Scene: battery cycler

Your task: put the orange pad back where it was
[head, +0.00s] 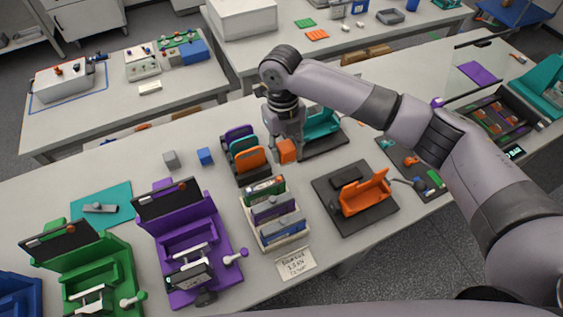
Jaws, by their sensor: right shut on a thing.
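The orange pad (287,151), a small block, is at the fingertips of my right gripper (288,140). My right gripper points down and is shut on it, just right of a dark rack holding purple, teal and orange upright pieces (251,160). I cannot tell whether the pad's underside touches the table. A grey block (171,160) and a blue block (205,156) of similar size lie on the table to the left. My left gripper is not in view.
A teal cradle (322,123) stands close behind on the right. An orange cradle on a dark base (328,186) is in front right, and a tray of boxed cells (260,238) is in front. Purple (180,213) and green (112,255) stations stand front left. Table around the blue block is clear.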

